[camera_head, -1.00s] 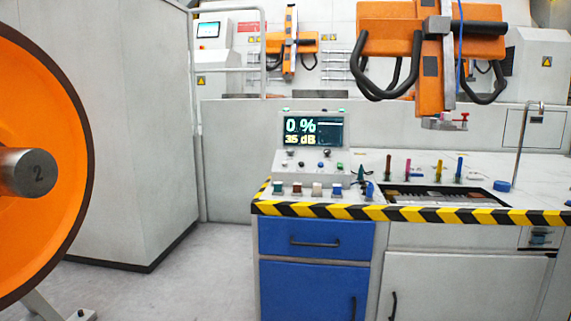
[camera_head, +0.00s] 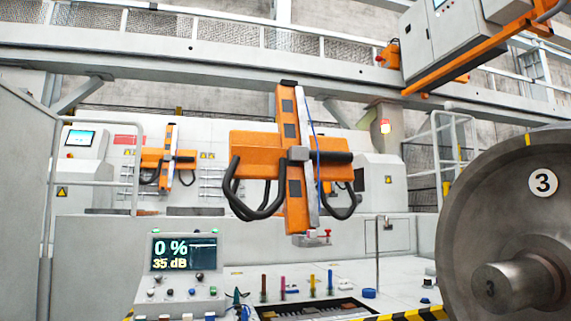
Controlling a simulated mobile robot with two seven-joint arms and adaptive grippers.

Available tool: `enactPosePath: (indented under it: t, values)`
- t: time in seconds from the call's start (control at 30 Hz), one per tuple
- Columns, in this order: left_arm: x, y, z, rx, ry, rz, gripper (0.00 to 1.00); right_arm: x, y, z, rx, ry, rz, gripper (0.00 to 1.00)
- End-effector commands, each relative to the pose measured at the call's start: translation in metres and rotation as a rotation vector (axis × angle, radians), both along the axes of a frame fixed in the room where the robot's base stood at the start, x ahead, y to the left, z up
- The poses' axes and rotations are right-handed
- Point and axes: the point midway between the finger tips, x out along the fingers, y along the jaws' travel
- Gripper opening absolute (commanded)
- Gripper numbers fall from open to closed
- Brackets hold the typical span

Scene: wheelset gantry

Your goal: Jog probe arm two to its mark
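An orange probe arm (camera_head: 292,160) with black looped cables and a grey rail hangs upright in the middle, behind the console. A small red and grey part (camera_head: 312,236) sits at its lower end. A second, similar orange arm (camera_head: 168,158) stands farther back on the left. I cannot read a number on either arm, and I cannot make out a mark. The control console (camera_head: 180,265) has a screen (camera_head: 184,252) reading 0 % and 35 dB, with several knobs, small levers and coloured buttons below it. Neither of my grippers is in view.
A large grey wheel (camera_head: 461,215) labelled 3 fills the right side. The worktop (camera_head: 405,278) holds several coloured pegs, a dark recessed tray and a blue round thing (camera_head: 368,293). Black-yellow striping (camera_head: 425,313) marks its edge. A grey beam (camera_head: 250,62) crosses overhead.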

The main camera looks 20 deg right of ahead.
Motion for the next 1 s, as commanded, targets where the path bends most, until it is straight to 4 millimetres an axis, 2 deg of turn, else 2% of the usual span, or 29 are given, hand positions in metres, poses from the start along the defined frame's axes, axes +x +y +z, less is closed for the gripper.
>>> enactPosePath:
  t: [0.03, 0.3, 1.0]
  values:
    - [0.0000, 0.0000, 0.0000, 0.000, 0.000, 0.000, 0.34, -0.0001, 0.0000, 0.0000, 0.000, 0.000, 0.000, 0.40]
    - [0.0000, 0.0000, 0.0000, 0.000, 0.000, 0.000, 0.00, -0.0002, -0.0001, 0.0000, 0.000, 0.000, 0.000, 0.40]
    - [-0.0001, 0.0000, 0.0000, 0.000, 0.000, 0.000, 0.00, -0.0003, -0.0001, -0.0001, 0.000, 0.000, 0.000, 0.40]
